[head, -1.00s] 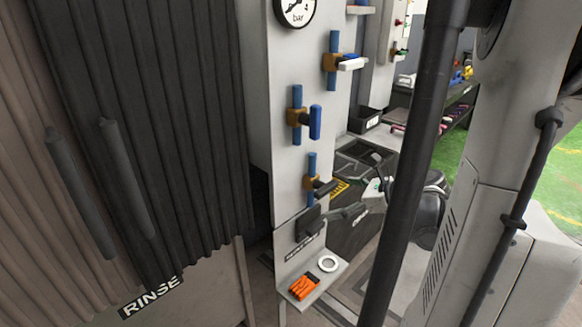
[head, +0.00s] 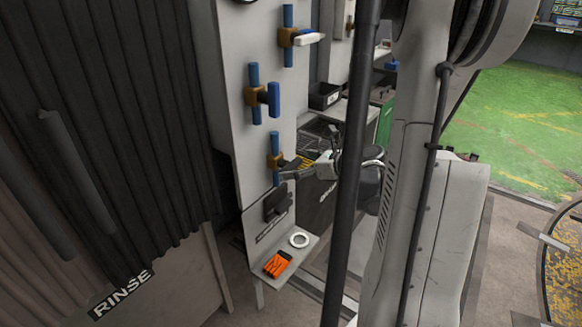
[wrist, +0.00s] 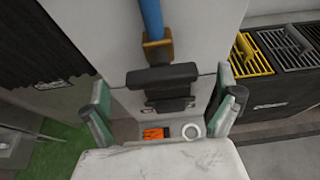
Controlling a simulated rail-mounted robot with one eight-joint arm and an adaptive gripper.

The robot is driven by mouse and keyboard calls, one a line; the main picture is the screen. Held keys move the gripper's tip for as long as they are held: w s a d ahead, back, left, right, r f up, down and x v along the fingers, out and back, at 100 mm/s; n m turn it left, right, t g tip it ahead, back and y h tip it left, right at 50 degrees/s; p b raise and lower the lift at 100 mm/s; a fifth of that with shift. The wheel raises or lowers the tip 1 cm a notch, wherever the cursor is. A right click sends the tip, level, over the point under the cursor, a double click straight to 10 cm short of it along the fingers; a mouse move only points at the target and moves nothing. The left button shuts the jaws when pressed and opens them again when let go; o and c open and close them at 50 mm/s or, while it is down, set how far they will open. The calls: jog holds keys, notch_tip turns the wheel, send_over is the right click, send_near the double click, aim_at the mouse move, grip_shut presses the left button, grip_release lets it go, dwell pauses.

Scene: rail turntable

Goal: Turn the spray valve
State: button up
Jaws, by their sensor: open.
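A pale panel (head: 216,85) carries three valves on blue pipes. The top valve (head: 300,38) has a white handle, the middle valve (head: 270,98) a blue one, and the lowest valve (head: 275,161) a dark one. None shows a readable spray label. In the wrist view the dark handle (wrist: 160,78) lies crosswise below a brass body (wrist: 157,49). My gripper (wrist: 167,92) is open, its green-and-black fingers spread left and right of the handle, with visible gaps. In the head view my gripper (head: 308,166) is beside the lowest valve, partly hidden by my dark pole.
Below the valves are a dark box (head: 277,203) and a small shelf (head: 299,264) with orange items (head: 277,264) and a white ring (head: 299,240). A dark ribbed curtain (head: 120,110) above a RINSE sign (head: 122,294) stands left. Grated bins (wrist: 285,50) stand right.

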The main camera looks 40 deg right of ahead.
aim_at(291, 165)
jog(key=shift+x, duration=1.55)
jog(key=c, duration=1.1)
